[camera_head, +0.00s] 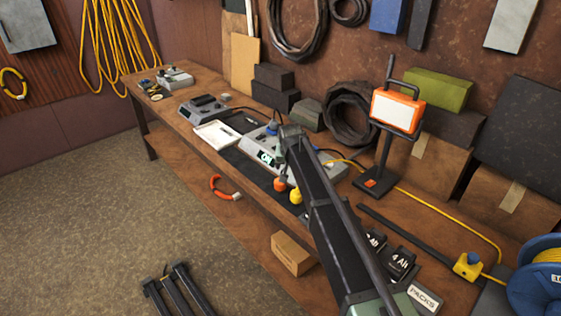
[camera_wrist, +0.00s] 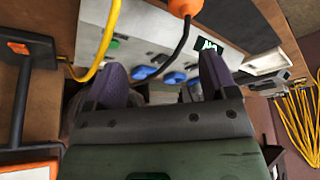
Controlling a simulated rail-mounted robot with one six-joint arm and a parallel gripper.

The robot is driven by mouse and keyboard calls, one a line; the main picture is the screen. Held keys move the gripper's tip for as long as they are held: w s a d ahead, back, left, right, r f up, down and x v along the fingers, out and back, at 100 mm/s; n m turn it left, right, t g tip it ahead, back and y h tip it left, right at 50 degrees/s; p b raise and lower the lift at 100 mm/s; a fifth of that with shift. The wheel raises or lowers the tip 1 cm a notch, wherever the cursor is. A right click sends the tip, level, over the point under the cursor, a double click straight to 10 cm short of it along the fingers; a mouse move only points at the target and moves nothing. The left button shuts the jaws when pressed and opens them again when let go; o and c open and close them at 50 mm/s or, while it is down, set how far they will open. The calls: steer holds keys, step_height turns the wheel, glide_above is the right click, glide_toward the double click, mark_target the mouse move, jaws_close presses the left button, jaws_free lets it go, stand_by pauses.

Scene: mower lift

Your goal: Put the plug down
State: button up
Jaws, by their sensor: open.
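My gripper (camera_wrist: 165,78) is open in the wrist view, with its two dark fingers apart. I see nothing clasped between them. Beyond them is a grey unit (camera_wrist: 130,38) with a green display and blue parts. An orange plug-like end (camera_wrist: 185,7) with a black cable shows at the top of the wrist view, apart from the fingers. In the head view an orange piece (camera_head: 280,184) and a yellow piece (camera_head: 296,196) are at the bench's front, beside my arm. I cannot tell which is the task's plug. My arm hides much of the grey unit (camera_head: 262,142) and the fingers there.
An orange work light (camera_head: 397,110) on a black stand is right of my arm. A yellow cable (camera_head: 450,215) runs toward a blue reel (camera_head: 538,280). Black battery packs (camera_head: 400,260) are close to my arm. A white tray (camera_head: 215,134) lies left of the unit.

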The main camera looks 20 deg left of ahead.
steer(key=a+f+n+b, duration=0.1)
steer(key=f+b, duration=0.1)
steer(key=a+f+n+b, duration=0.1)
steer(key=f+b, duration=0.1)
steer(key=a+f+n+g+y+b, duration=0.1)
steer(key=f+n, duration=0.1)
steer(key=f, duration=0.1)
steer(key=shift+w+a+b, duration=0.25)
steer(key=shift+a+b, duration=0.05)
steer(key=shift+b, duration=0.1)
steer(key=shift+r, duration=0.2)
steer(key=b+x, duration=0.4)
steer(key=x, duration=0.1)
steer(key=shift+w+f+b, duration=0.1)
steer(key=shift+f+b, duration=0.1)
steer(key=shift+b, duration=0.2)
steer(key=shift+r, duration=0.25)
steer(key=shift+c, duration=0.4)
steer(key=c, duration=1)
step_height(320, 180, up, 20)
steer(key=p, duration=2)
steer(key=shift+r+p, duration=0.1)
steer(key=shift+p, duration=0.25)
steer(key=shift+c, duration=0.2)
